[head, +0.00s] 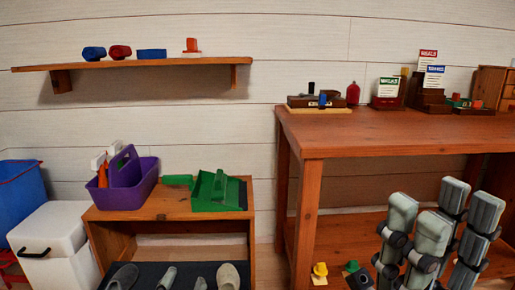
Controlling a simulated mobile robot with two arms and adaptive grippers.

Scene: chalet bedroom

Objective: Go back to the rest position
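My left gripper (420,214) and my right gripper (470,198) stand side by side at the lower right of the head view. Their grey fingers point up in front of the large wooden table (400,125). Each gripper's two fingers look apart, with nothing seen between them, so both look open and empty. The lower parts of both grippers are cut off by the bottom edge of the picture.
A low wooden stand (165,208) at left holds a purple caddy (140,192) and a green dustpan (215,193). Several shoes sit below. A wall shelf (190,64) bears small items. A white bin (55,240) stands at far left. Stamps and card holders line the table's back.

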